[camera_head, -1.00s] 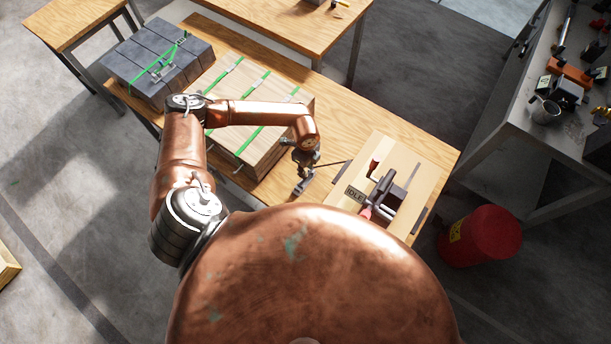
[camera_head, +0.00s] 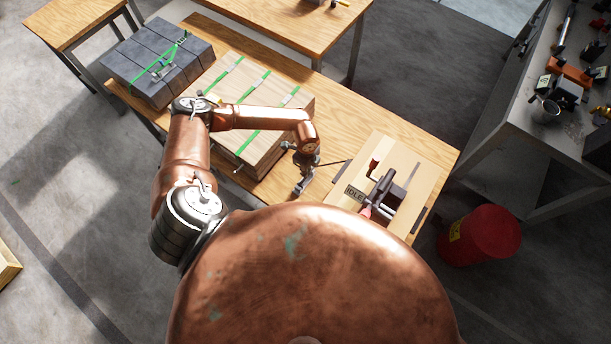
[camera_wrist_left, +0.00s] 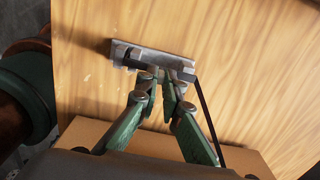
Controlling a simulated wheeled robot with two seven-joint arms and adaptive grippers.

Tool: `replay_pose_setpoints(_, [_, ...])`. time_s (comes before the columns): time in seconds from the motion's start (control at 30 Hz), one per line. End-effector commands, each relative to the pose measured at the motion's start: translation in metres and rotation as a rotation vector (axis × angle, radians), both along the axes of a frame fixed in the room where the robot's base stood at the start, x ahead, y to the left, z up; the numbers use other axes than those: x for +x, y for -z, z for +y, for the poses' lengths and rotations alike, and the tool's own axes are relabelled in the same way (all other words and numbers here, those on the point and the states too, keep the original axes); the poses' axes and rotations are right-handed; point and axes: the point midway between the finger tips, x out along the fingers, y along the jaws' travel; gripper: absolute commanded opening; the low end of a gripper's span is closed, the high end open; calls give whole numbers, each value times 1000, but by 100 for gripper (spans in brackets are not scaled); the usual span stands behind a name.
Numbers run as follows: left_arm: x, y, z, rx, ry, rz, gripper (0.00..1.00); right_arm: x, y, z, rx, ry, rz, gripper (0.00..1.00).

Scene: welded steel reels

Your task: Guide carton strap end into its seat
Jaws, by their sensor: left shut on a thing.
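My left gripper (camera_head: 302,178) is over the table, between the green-strapped carton and the light board. In the left wrist view its green fingers (camera_wrist_left: 161,82) are closed at a grey metal seat (camera_wrist_left: 125,50). A thin dark strap (camera_wrist_left: 206,112) runs from the fingertips towards the lower right; it also shows in the head view (camera_head: 332,163). The strap's gripped end is mostly hidden by the fingertips, so I cannot tell whether it is inside the seat or just beside it. My right gripper is not in view.
The strapped carton (camera_head: 272,103) stands left of the gripper on the wooden table (camera_head: 375,112). A red bin (camera_head: 485,235) stands on the floor.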

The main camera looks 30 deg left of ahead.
Motion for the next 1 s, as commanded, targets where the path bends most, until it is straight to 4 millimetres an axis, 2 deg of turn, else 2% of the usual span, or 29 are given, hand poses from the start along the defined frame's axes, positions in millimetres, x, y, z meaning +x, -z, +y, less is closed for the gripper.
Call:
replay_pose_setpoints(0.27, [0,-3,0,0,0,0,0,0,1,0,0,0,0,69])
replay_pose_setpoints(0.37, [0,-10,1,0,1,-1,0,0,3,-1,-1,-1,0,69])
replay_pose_setpoints(0.53, [0,-33,0,0,2,-2,0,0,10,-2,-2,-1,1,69])
replay_pose_setpoints(0.67, [-20,-55,-4,-1,5,-2,0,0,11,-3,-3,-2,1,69])
replay_pose_setpoints(0.83, [-50,-92,-11,0,5,-3,0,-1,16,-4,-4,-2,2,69])
replay_pose_setpoints(1.0, [-89,-107,-20,-2,4,0,0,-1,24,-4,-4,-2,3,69])
